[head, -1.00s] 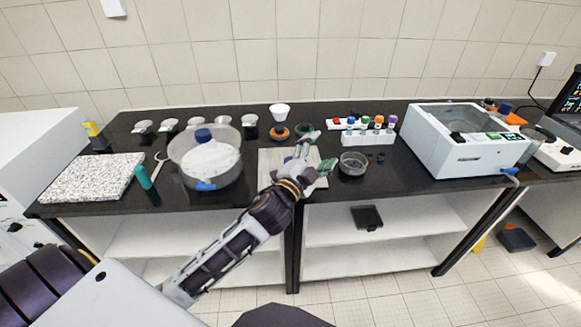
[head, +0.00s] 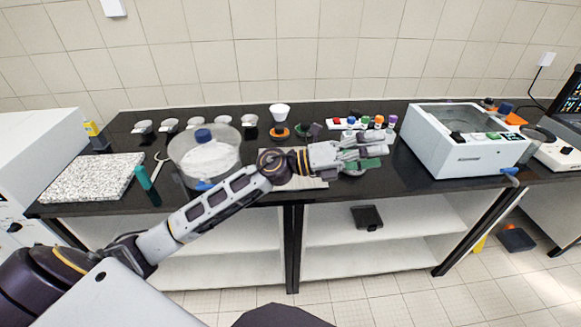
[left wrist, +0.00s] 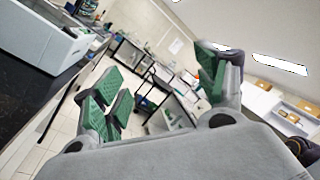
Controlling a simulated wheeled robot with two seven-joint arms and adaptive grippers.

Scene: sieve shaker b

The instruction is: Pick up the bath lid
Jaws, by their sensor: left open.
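A white box-shaped bath (head: 470,155) stands on the right part of the dark bench. A clear pane (head: 450,116) covers its top; I take this for the bath lid, but cannot be sure. My left gripper (head: 380,151) is open and empty above the bench, left of the bath and apart from it. In the left wrist view my gripper's green-padded fingers (left wrist: 158,68) are spread with nothing between them. The bath (left wrist: 42,38) shows there at the upper left. My right gripper is in neither view.
A clear round vessel with a blue knob (head: 204,135) stands left of centre. A speckled slab (head: 92,178) lies at the far left. A rack of coloured-cap bottles (head: 348,136) stands behind my gripper. The bench front (head: 430,183) before the bath is fairly clear.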

